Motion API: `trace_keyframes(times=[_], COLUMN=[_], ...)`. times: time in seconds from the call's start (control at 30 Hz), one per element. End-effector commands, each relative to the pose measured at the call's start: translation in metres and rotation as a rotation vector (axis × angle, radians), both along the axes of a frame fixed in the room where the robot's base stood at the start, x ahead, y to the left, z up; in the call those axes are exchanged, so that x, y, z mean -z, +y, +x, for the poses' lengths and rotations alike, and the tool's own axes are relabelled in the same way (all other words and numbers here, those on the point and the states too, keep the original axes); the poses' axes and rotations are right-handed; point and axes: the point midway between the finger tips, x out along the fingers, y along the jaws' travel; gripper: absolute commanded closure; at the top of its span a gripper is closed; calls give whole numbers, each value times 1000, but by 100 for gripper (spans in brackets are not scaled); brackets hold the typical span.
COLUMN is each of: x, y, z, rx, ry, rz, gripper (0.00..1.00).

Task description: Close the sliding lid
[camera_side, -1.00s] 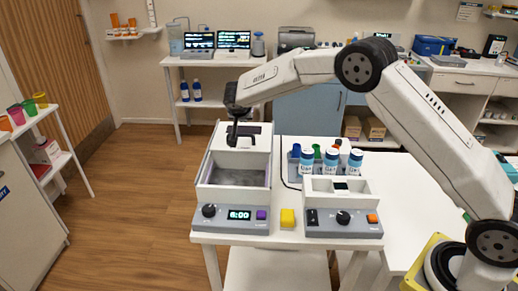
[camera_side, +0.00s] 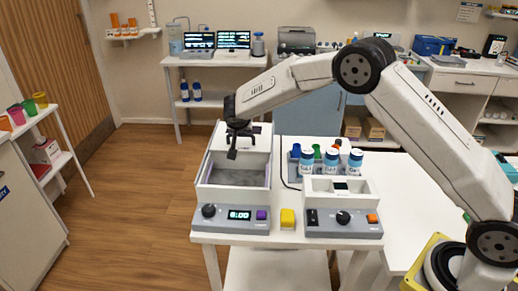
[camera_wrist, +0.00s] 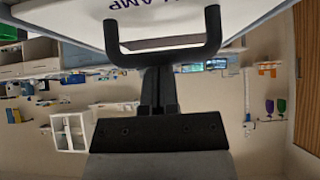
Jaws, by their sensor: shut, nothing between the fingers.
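The water bath (camera_side: 204,180) stands at the left of the white bench in the side view. Its front part is open and shows a grey interior. The white sliding lid (camera_side: 262,144) lies over its rear part. A black U-shaped handle (camera_side: 243,130) is on the lid. The handle (camera_wrist: 185,57) also shows large in the wrist view, under the white lid with partly cut-off lettering.
A second device (camera_side: 340,190) stands to the right, with several capped bottles (camera_side: 331,160) behind it. A yellow block (camera_side: 287,218) sits between the two front panels. A dark cable runs between the devices. Floor is clear to the left of the bench.

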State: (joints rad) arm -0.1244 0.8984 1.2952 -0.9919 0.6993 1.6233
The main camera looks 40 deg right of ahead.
Motion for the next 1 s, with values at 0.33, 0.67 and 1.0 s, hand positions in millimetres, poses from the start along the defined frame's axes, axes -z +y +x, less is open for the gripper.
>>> trace_keyframes(times=[0.33, 0.67, 1.0], x=[0, 0, 0], y=[1, 20, 64], z=[-1, -19, -63], rx=[-1, -3, -4], ry=[0, 2, 2], rz=[0, 0, 0], gripper=[100, 100, 100])
